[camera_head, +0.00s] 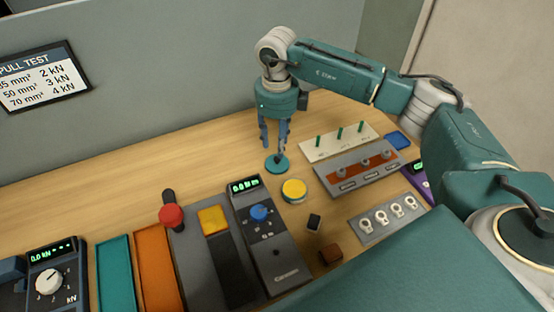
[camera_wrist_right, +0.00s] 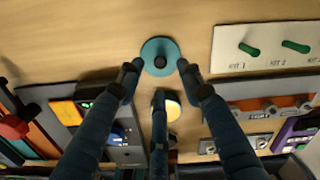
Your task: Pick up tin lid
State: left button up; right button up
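The tin lid (camera_head: 277,164) is a flat teal disc with a dark knob, lying on the wooden table. It also shows in the right wrist view (camera_wrist_right: 151,47), knob up. My right gripper (camera_head: 275,143) points down over the lid with its three fingers spread and empty. In the right wrist view my right gripper (camera_wrist_right: 159,72) has two fingertips on either side of the knob and the third below it in the picture. I cannot tell whether a finger touches the lid. My left gripper is in neither view.
A round yellow-topped tin (camera_head: 294,190) stands close by the lid. A white pegged board (camera_head: 325,143) and a grey rack (camera_head: 357,168) lie to the right. A meter device (camera_head: 276,258) and a red-knobbed lever press (camera_head: 188,240) stand nearer. The table left of the lid is clear.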

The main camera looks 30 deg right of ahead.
aim_at(277, 161)
notch_tip(277, 161, down, 4)
jog(key=shift+s+f+p, duration=0.1)
jog(key=shift+f+p, duration=0.05)
jog(key=shift+p, duration=1.05)
jog(key=shift+f, duration=0.55)
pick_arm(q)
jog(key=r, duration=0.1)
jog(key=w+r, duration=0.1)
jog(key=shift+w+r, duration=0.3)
pick_arm(e)
jog(key=c, duration=0.8)
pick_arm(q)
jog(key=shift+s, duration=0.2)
pick_arm(e)
jog(key=shift+c, duration=0.4)
